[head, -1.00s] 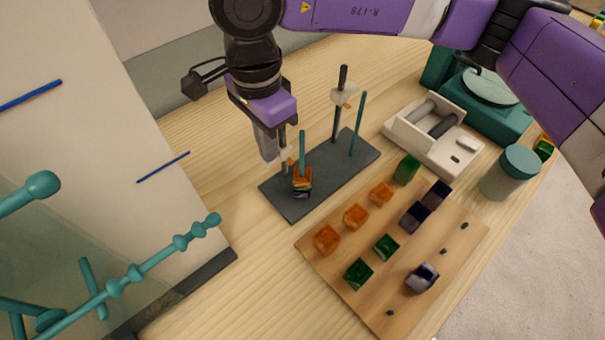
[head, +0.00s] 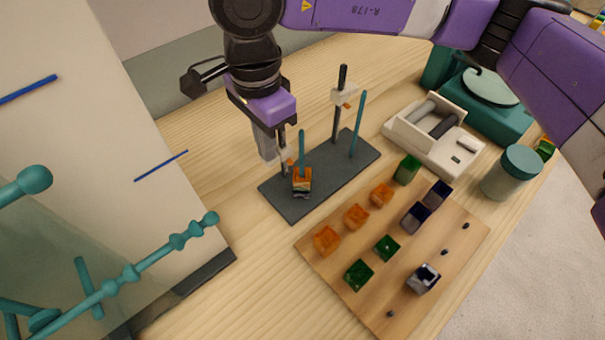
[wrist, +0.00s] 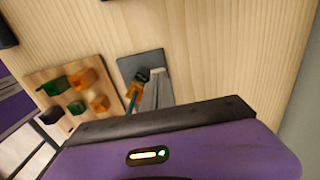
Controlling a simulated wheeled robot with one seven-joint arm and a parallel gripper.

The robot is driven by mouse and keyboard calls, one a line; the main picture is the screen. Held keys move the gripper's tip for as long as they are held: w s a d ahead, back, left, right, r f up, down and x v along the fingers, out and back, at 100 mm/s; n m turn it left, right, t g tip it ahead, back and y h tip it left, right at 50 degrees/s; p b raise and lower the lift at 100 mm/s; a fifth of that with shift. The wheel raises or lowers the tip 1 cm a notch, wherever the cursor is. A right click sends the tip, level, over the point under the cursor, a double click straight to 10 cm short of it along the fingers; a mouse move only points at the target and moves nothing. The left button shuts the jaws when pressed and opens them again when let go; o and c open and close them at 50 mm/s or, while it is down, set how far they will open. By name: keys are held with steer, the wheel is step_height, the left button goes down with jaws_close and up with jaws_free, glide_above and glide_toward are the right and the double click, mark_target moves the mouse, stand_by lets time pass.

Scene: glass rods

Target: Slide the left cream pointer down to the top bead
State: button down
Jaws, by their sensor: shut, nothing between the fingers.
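The left cream pointer (head: 285,165) is on the left dark post, with its small orange tip facing the left teal rod (head: 302,146). Most of the pointer is hidden by my gripper. An orange bead (head: 302,178) is the top bead on that rod, with a darker bead below it. In the wrist view the orange bead (wrist: 142,75) shows beside the fingers. My gripper (head: 268,152) is shut and empty, pointing down just left of the left post, close to the pointer. I cannot tell whether it touches. The dark base plate (head: 325,185) carries both rods and posts.
The right post has its own cream pointer (head: 344,95), high up beside a bare teal rod (head: 358,125). A wooden board (head: 440,250) holds several orange, green and dark beads in front. A cream tray (head: 440,150) and a teal jar (head: 512,172) stand to the right.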

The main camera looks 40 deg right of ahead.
mark_target(270, 164)
steer(key=shift+s+f+b, duration=0.15)
steer(key=shift+f+b, duration=0.95)
steer(key=shift+f, duration=0.1)
steer(key=shift+s+f+b, duration=0.15)
steer(key=shift+f+b, duration=0.95)
steer(key=shift+f, duration=0.1)
stand_by(3.3)
steer(key=shift+w+r+p, duration=0.2)
steer(key=shift+r+p, duration=0.55)
steer(key=shift+r, duration=0.6)
steer(key=shift+w+r+p, duration=0.15)
steer(key=shift+r+p, duration=0.55)
steer(key=shift+r, duration=0.6)
steer(key=shift+s+r+p, duration=0.1)
steer(key=shift+r+p, duration=0.8)
steer(key=shift+r, duration=1.15)
